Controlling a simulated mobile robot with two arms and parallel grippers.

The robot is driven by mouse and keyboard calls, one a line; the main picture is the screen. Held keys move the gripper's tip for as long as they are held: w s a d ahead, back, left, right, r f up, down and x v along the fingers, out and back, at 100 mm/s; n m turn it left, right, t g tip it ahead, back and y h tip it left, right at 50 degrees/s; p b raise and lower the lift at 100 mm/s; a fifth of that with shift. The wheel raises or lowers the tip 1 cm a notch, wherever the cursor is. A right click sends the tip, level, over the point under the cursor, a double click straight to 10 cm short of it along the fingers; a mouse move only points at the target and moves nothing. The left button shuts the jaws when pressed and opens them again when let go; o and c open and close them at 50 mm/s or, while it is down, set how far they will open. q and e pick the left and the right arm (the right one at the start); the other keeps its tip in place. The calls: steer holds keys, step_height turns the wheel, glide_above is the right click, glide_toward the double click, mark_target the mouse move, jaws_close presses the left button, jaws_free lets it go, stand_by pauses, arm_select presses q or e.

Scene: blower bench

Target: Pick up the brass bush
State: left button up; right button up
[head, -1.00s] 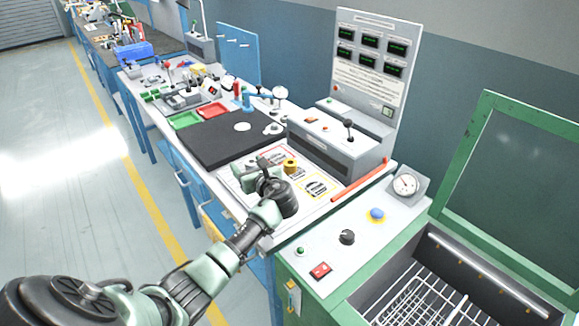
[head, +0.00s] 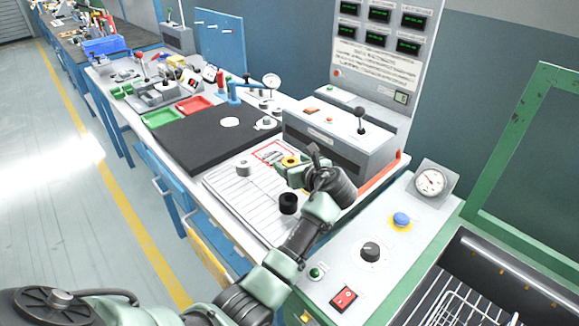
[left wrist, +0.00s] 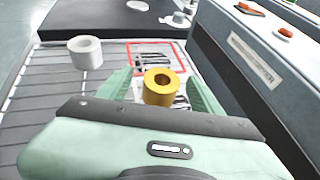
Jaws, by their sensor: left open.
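The brass bush (head: 290,161) is a short yellow ring on the light work mat, at the edge of a red-outlined printed area. In the left wrist view the bush (left wrist: 161,88) shows its dark hole and appears between the two green fingers. My left gripper (head: 296,172) is open and empty, reaching in close to the bush from the front right. In the left wrist view its fingers (left wrist: 162,95) have a gap on each side of the bush. Its lower part is hidden by the gripper body. My right gripper is not in view.
A grey ring (head: 243,168) and a black ring (head: 289,203) stand on the mat (head: 225,190) nearby. A grey press-like box (head: 340,140) with a lever stands behind. A black pad (head: 205,138) lies to the left, and a green-framed washer (head: 400,300) is at right.

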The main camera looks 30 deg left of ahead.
mark_target(289, 160)
arm_select(q)
steer(key=x, duration=0.4)
steer(key=shift+w, duration=0.15)
steer(key=shift+w+a+f, duration=0.15)
steer(key=shift+w+a, duration=0.05)
steer(key=shift+a, duration=0.05)
steer(key=shift+w, duration=0.1)
steer(key=c, duration=1.4)
jaws_close()
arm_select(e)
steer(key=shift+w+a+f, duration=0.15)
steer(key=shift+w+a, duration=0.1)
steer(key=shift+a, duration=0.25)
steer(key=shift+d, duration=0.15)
